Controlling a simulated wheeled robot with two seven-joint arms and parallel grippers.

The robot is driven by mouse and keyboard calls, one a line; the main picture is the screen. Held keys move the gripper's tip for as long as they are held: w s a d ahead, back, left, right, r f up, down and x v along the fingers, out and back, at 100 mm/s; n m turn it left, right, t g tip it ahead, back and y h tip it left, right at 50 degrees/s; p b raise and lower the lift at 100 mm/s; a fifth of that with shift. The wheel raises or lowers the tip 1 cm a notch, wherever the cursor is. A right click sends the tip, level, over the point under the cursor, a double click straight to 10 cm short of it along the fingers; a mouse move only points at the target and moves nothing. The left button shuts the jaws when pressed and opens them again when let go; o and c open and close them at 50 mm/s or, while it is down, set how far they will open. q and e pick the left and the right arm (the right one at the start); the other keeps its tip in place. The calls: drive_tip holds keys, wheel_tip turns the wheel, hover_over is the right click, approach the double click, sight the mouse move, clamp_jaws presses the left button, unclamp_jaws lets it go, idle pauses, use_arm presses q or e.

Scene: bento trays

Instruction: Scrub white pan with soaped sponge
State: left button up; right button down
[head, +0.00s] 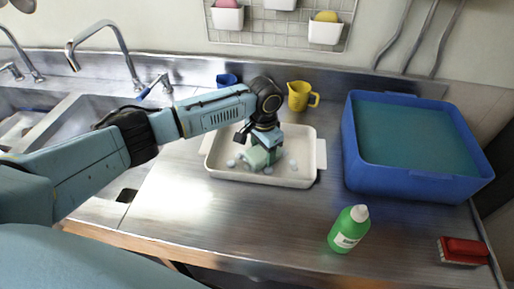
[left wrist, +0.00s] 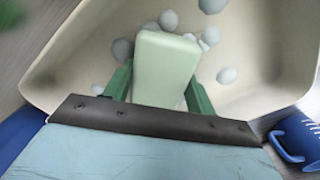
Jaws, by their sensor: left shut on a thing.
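My left gripper (head: 262,152) reaches down into the pan and is shut on a pale green sponge (left wrist: 165,68). The sponge also shows in the head view (head: 254,159), low over or against the pan floor; contact cannot be told. Several pale foam blobs (left wrist: 168,20) lie around the sponge in the pan. My right gripper is not in view.
A blue tub (head: 408,180) of teal water stands right of the pan. A green bottle (head: 348,230) stands in front. A yellow jug (head: 299,96) and a blue cup (head: 227,79) are behind. A red brush (head: 463,250) lies at far right. Sinks are left.

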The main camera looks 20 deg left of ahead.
sight(249, 149)
use_arm(q)
drive_tip(key=shift+a+p, duration=0.1)
drive_tip(key=shift+p, duration=0.4)
drive_tip(key=a+p, duration=0.1)
drive_tip(key=s+a+p, duration=0.1)
drive_tip(key=a, duration=0.1)
drive_tip(key=shift+p, duration=0.3)
drive_tip(key=shift+a+f, duration=0.2)
drive_tip(key=shift+a, duration=0.15)
drive_tip(key=shift+w+a+b, duration=0.2)
drive_tip(key=shift+w+b, duration=0.35)
drive_tip(key=shift+w, duration=0.5)
drive_tip(key=shift+w+d+r, duration=0.15)
drive_tip(key=shift+d, duration=0.35)
drive_tip(key=shift+w+d+r, duration=0.1)
drive_tip(key=shift+w+d, duration=0.1)
drive_tip(key=shift+d, duration=0.45)
drive_tip(key=shift+w+d, duration=0.2)
drive_tip(key=shift+d, duration=0.4)
drive_tip(key=shift+p, duration=0.45)
drive_tip(key=shift+s+a+p, duration=0.2)
drive_tip(key=shift+a+p, duration=0.2)
drive_tip(key=shift+a, duration=0.15)
drive_tip(key=shift+s+a+p, duration=0.2)
drive_tip(key=shift+a+p, duration=0.2)
drive_tip(key=shift+a, duration=0.1)
drive_tip(key=shift+s+a+f+p, duration=0.2)
drive_tip(key=shift+a+f+p, duration=0.1)
drive_tip(key=shift+a, duration=0.4)
drive_tip(key=shift+s+a+f, duration=0.1)
